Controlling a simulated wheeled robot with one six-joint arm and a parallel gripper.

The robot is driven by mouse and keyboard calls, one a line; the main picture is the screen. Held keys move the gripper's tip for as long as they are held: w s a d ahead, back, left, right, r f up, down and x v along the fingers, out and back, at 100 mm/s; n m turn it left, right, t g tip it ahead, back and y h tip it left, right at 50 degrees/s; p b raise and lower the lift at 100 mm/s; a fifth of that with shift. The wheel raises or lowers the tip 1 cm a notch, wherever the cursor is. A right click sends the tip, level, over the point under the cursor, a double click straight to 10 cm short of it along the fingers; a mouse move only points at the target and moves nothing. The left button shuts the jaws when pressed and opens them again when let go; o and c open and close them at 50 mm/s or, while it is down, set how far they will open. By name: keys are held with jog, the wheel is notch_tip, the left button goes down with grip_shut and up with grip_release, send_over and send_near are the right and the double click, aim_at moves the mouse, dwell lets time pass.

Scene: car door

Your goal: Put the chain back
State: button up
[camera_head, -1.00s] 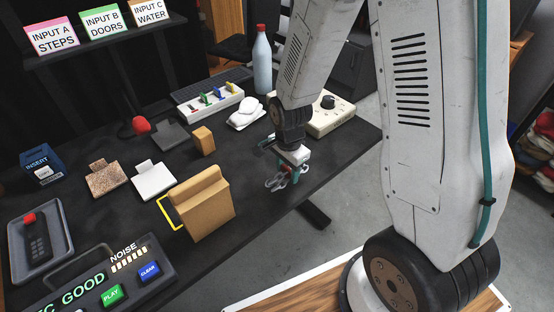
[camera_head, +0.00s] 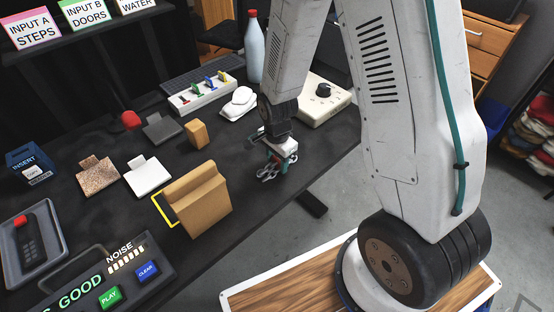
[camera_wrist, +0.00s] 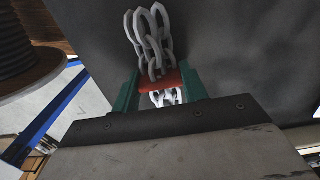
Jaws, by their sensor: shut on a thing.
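My gripper (camera_head: 280,163) is shut on a grey metal chain (camera_head: 267,172), above the right-hand part of the dark table (camera_head: 285,195), near its front edge. In the wrist view the chain (camera_wrist: 148,30) is bunched links between the green fingers (camera_wrist: 160,88), with a red piece across it. Links show on both sides of that red piece. I cannot tell whether the chain touches the table.
A brown cardboard block (camera_head: 200,200) stands left of my gripper, beside a yellow outline (camera_head: 160,208). A small tan block (camera_head: 196,133), a white mouse-like object (camera_head: 239,103) and a white knob box (camera_head: 320,98) lie farther back. Bare table surrounds the gripper.

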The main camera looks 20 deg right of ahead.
aim_at(277, 159)
jog(key=o, duration=1.2)
jog(key=shift+o, duration=0.2)
notch_tip(277, 159, up, 12)
jog(key=s+d+r+n, duration=0.2)
jog(key=s+r+n, duration=0.65)
jog(key=r, duration=0.65)
jog(key=s+r+n, duration=0.3)
jog(key=s, duration=0.3)
jog(key=s+d+r+n+t, duration=0.1)
jog(key=s+r+n, duration=0.2)
jog(key=s, duration=0.4)
jog(key=shift+s, duration=0.3)
